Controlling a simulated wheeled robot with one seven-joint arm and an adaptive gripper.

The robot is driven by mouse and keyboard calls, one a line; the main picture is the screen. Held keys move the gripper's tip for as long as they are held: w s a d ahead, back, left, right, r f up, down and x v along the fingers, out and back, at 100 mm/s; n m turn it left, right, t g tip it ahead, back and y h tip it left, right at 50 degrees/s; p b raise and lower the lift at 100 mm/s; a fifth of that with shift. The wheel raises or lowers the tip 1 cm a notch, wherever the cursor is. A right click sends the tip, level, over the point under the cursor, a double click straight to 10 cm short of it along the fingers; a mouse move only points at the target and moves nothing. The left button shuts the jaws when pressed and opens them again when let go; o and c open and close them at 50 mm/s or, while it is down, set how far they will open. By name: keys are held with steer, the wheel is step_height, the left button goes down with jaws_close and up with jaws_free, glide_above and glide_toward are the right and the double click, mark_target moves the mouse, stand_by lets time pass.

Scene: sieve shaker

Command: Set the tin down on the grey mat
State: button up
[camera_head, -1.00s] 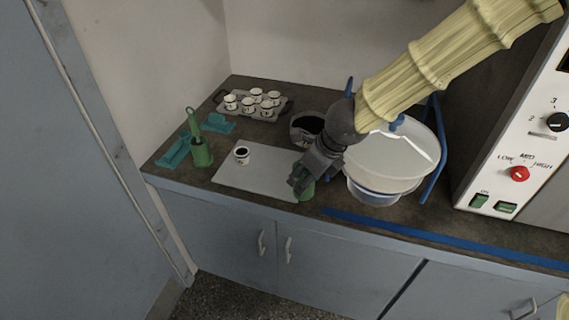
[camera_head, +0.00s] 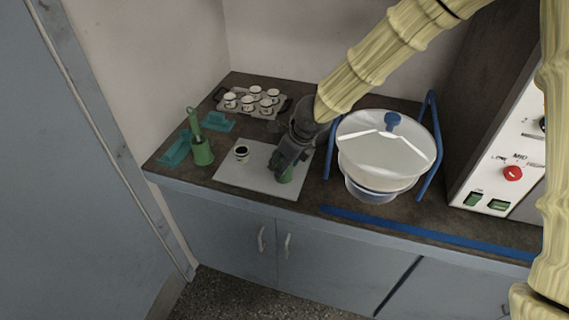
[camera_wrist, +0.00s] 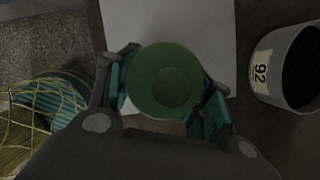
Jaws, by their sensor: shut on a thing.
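The green tin (camera_head: 287,174) is between the fingers of my gripper (camera_head: 284,164), which is shut on it. In the wrist view the tin's round green top (camera_wrist: 163,80) sits between the two finger pads. The grey mat (camera_head: 238,180) lies flat near the counter's front edge. In the head view the tin is over the right part of the mat; I cannot tell whether it touches it. The mat also shows behind the tin in the wrist view (camera_wrist: 185,22).
A small white cup (camera_head: 242,153) with dark contents stands on the mat's left part. A dark-filled pot labelled 92 (camera_wrist: 272,78) is nearby. A white sieve bowl (camera_head: 385,160) with blue handles stands right, a green holder (camera_head: 202,153) left, and a cup tray (camera_head: 222,107) behind.

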steer(key=shift+f, duration=0.3)
steer(key=shift+f, duration=0.15)
steer(key=o, duration=1.1)
steer(key=shift+c, duration=0.2)
steer(key=shift+r, duration=0.2)
steer(key=v, duration=1.2)
steer(key=shift+p, duration=0.3)
steer(key=shift+f, duration=0.1)
